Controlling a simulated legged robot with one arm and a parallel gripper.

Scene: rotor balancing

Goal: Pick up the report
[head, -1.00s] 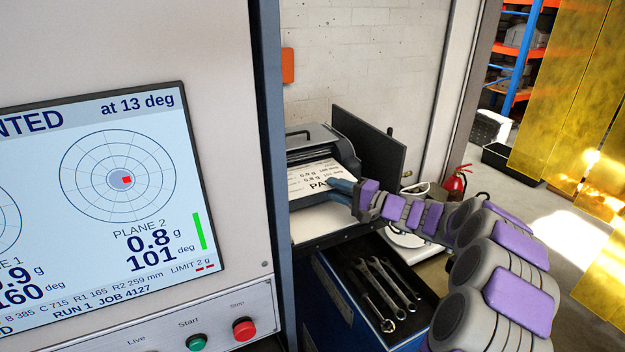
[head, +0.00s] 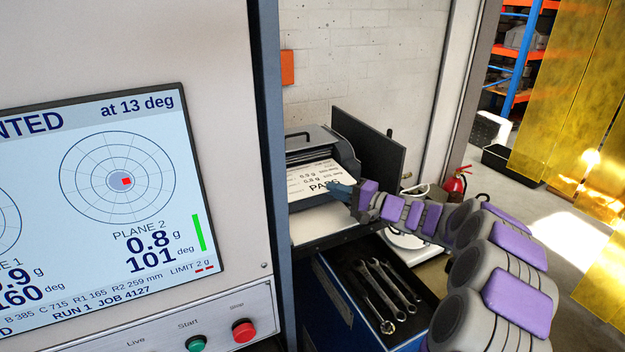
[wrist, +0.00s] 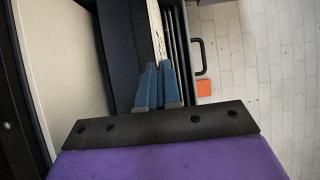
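The report (head: 312,177) is a white printed sheet reading "PASS" and gram values. It lies tilted at the front of the dark grey printer (head: 325,145) in the head view. My gripper (head: 336,190) reaches in from the right, its blue fingers at the sheet's lower right edge. In the wrist view the report (wrist: 156,35) shows nearly edge-on and runs down between the fingertips of my gripper (wrist: 159,68). The fingers are close together and look shut on the sheet. They hide a small part of its lower edge.
The balancing machine's screen and cabinet (head: 225,60) fill the left. A blue tool cabinet (head: 335,318) with several wrenches stands below the printer. A dark panel (head: 375,150) is behind the printer. A red extinguisher (head: 455,184) and open floor lie to the right.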

